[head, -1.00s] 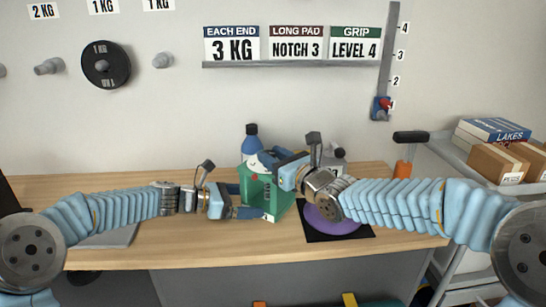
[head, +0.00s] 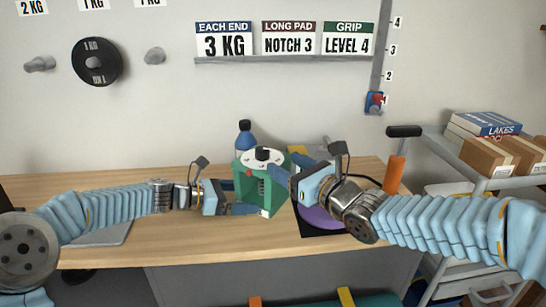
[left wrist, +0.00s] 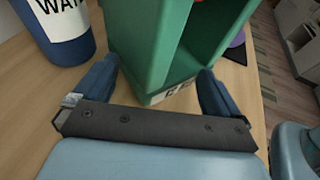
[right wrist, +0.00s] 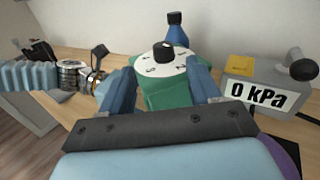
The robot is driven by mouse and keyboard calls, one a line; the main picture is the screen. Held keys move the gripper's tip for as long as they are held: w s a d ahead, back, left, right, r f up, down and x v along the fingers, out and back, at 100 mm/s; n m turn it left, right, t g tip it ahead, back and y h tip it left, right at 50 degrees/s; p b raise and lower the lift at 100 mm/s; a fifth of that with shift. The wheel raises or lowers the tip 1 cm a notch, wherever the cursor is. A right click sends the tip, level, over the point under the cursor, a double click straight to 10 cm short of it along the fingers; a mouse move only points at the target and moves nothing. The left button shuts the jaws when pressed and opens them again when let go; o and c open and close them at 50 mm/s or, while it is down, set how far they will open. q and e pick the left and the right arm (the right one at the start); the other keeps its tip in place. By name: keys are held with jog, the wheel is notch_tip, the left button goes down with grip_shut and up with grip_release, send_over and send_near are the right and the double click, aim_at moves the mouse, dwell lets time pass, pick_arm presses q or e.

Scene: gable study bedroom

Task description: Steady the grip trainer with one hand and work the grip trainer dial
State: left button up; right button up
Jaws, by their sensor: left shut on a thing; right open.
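The green grip trainer (head: 246,186) stands upright on the wooden desk. It has a white numbered dial (head: 264,159) with a black knob (head: 263,154) on top, and a red mark (head: 249,172) at its edge. My left gripper (head: 243,196) is shut on the trainer's lower body; in the left wrist view its fingers flank the green body (left wrist: 150,50). My right gripper (head: 293,169) is open and empty, just right of the dial. In the right wrist view the dial (right wrist: 160,66) and knob (right wrist: 163,52) lie beyond and between its fingers, apart from them. The dial's exact setting is too small to read.
A blue water bottle (head: 245,139) stands behind the trainer. A purple disc (head: 318,218) on a black mat is beneath my right gripper. A grey gauge reading 0 kPa (right wrist: 256,95) stands nearby. A wall card reads GRIP LEVEL 4 (head: 348,38). A trolley with boxes (head: 490,155) stands right.

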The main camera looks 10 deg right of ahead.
jog(key=shift+v, duration=1.9)
jog(key=n+g+y, duration=0.4)
jog(key=g+y, duration=0.2)
send_near(268, 150)
jog(key=x, duration=0.9)
jog(key=shift+w+a, duration=0.15)
jog(key=shift+a, duration=0.05)
jog(key=shift+c, duration=0.3)
jog(key=c, duration=1)
